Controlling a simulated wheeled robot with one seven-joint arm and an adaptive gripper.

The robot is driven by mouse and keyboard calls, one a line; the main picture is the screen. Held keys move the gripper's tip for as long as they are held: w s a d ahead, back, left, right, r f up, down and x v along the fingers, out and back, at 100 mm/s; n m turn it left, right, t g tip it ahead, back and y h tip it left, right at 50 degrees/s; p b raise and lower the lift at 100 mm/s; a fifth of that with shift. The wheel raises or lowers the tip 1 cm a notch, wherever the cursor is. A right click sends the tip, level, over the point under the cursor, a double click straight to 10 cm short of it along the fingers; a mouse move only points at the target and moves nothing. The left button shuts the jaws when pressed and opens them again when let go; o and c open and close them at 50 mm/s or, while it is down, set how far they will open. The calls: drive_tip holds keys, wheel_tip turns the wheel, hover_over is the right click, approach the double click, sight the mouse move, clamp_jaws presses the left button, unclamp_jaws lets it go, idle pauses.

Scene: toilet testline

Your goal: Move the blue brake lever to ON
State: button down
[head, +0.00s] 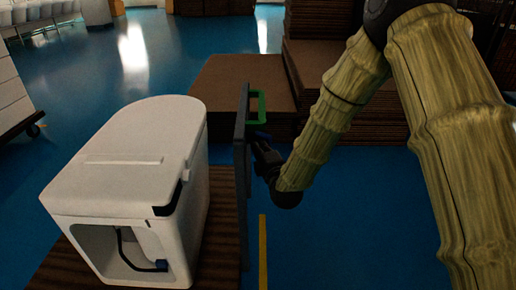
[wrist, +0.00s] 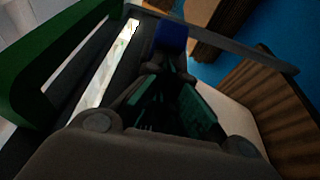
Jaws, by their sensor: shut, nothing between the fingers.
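The blue brake lever (wrist: 172,36) shows at the top of the wrist view, just past the tips of my gripper (wrist: 160,68). In the head view a small bit of blue (head: 263,135) shows at the panel's right side, beside my gripper (head: 259,148). My gripper is shut with nothing held, close to the lever; I cannot tell whether it touches. The dark upright panel (head: 241,170) is seen nearly edge-on. A green handle (head: 261,104) sticks out from it above my gripper. No ON mark is readable, and the lever's setting cannot be told.
A white toilet unit (head: 125,165) stands on a brown slatted pallet (head: 222,262) left of the panel. Brown stacked boards (head: 225,85) lie behind. The green handle (wrist: 28,75) is close on the left in the wrist view. Blue floor (head: 345,225) is clear at right.

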drive_tip(key=w+d+n+g+y, duration=0.1)
drive_tip(key=n+g+y, duration=0.1)
drive_tip(key=y, duration=0.1)
drive_tip(key=w+d+n+g+y, duration=0.1)
drive_tip(key=n+g+y, duration=0.1)
drive_tip(key=w+d+n+g+y, duration=0.1)
drive_tip(key=d+n+g+y, duration=0.1)
drive_tip(key=y, duration=0.1)
drive_tip(key=shift+w+n+y+b, duration=0.2)
drive_tip(key=shift+n+y+b, duration=0.1)
drive_tip(key=shift+n+b, duration=0.1)
drive_tip(key=w+n+g+y, duration=0.1)
drive_tip(key=g, duration=0.1)
drive_tip(key=w+n+g+y, duration=0.1)
drive_tip(key=n+g, duration=0.1)
drive_tip(key=w+d+n+g+y+b, duration=0.1)
drive_tip(key=w+g, duration=0.1)
drive_tip(key=shift+d+n+g, duration=0.1)
drive_tip(key=shift+n+g, duration=0.3)
drive_tip(key=shift+w, duration=0.1)
approach(271, 141)
drive_tip(key=w, duration=0.1)
drive_tip(key=w+d, duration=0.1)
drive_tip(key=w, duration=0.2)
drive_tip(key=shift+w+d+f, duration=0.1)
drive_tip(key=shift+w+d, duration=0.1)
drive_tip(key=shift+d, duration=0.15)
